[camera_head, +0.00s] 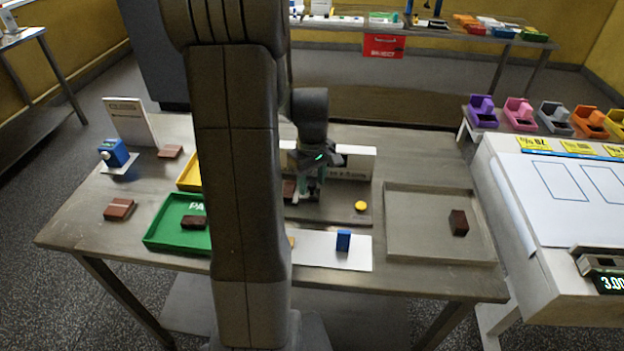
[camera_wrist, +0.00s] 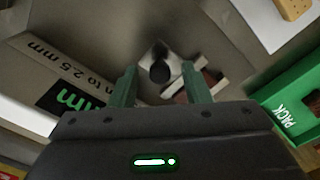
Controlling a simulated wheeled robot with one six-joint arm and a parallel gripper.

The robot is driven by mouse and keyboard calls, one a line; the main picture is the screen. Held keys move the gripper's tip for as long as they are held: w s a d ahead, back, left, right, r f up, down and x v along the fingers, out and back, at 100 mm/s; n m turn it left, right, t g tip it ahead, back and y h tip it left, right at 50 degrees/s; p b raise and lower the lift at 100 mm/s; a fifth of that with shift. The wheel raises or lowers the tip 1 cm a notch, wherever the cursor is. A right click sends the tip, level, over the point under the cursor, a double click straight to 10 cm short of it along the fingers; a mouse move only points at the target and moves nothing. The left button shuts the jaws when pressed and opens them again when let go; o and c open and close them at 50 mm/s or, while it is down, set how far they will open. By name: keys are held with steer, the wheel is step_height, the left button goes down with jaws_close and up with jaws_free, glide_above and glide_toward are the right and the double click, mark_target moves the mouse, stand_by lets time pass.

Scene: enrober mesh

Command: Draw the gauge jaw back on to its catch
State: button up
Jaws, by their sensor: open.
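The gauge stands at the middle of the table in the head view, with a grey base (camera_head: 345,212) and a pale back panel (camera_head: 357,165). In the wrist view its panel (camera_wrist: 55,75) reads "to 2.5 mm". A pale jaw-like piece with a dark round knob (camera_wrist: 160,72) shows between and beyond my fingertips. A brown piece (camera_wrist: 211,77) lies beside pale metal at its right. My gripper (camera_wrist: 160,88) is open, its two green fingers on either side of the knob. It is over the gauge in the head view (camera_head: 309,194). Contact and the catch cannot be made out.
A green PACK tray (camera_head: 160,236) is at left, and a grey tray (camera_head: 410,250) with a brown piece (camera_head: 459,222) at right. A blue block (camera_head: 343,240) stands on a white sheet (camera_head: 320,256) in front. A yellow disc (camera_head: 361,206) is on the gauge base. My arm hides the table's left middle.

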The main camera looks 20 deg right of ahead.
steer(key=shift+c, duration=0.4)
jaws_close()
steer(key=shift+s+d, duration=0.35)
steer(key=shift+d, duration=0.35)
steer(key=shift+s+d, duration=0.3)
steer(key=shift+d, duration=0.4)
steer(key=shift+s+d, duration=0.35)
steer(key=shift+d, duration=0.35)
steer(key=shift+o, duration=0.4)
jaws_free()
steer(key=shift+d, duration=0.15)
steer(key=shift+r, duration=0.1)
step_height(320, 180, up, 14)
